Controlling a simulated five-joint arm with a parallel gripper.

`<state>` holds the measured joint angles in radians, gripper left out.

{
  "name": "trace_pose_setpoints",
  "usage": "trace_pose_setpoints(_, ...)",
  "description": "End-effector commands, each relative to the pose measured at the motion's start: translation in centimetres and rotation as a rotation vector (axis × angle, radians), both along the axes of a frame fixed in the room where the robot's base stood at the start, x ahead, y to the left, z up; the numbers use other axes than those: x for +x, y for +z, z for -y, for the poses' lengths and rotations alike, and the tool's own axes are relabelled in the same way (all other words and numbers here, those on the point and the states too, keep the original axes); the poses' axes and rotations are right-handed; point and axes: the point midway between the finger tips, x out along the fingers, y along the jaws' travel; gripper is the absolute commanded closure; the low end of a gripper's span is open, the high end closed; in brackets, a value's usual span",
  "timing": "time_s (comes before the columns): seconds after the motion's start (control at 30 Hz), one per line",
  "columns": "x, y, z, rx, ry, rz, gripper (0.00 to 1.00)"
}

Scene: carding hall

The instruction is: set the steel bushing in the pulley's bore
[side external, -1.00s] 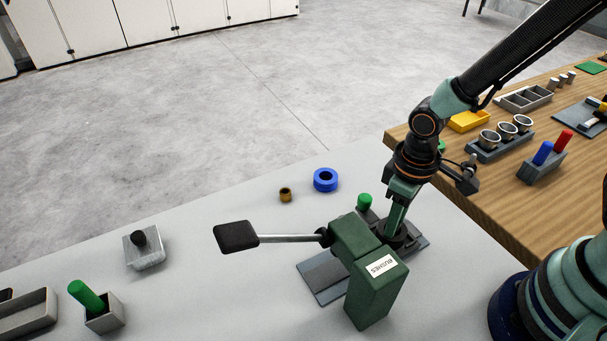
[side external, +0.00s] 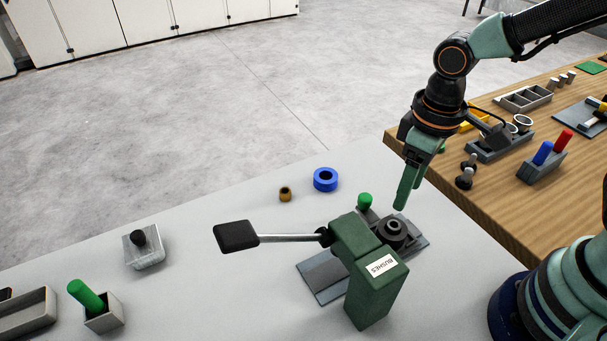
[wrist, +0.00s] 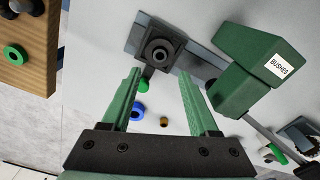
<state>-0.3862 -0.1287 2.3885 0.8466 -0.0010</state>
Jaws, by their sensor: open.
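The dark pulley (side external: 397,243) sits on a grey fixture plate (side external: 322,281) beside the green press. In the wrist view a dark square-looking block (wrist: 178,46) carries concentric rings, with a grey ring (wrist: 160,52) around a dark centre hole. This ring looks like the steel bushing standing in the bore; how deep it sits I cannot tell. My gripper (side external: 405,196) is above the pulley, apart from it. In the wrist view my gripper (wrist: 160,76) has its two green fingers spread wide with nothing between them.
The green press (side external: 372,285), labelled BUSHES, extends a lever with a black pad (side external: 236,236) leftward. A blue ring (side external: 326,180), a brass bushing (side external: 285,194) and a green knob (side external: 365,200) stand behind. A wooden bench (side external: 490,190) with trays is at right.

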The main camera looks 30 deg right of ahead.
Motion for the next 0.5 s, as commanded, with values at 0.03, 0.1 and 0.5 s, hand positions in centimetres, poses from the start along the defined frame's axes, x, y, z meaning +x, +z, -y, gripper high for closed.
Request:
trace_pose_setpoints(0.03,0.0,0.8,0.0,0.002,0.000,0.005,0.39)
trace_pose_setpoints(0.1,0.0,1.7,0.0,0.001,0.001,0.004,0.39)
trace_pose_setpoints(0.5,1.6,6.5,4.2,0.055,-0.154,0.174,0.39)
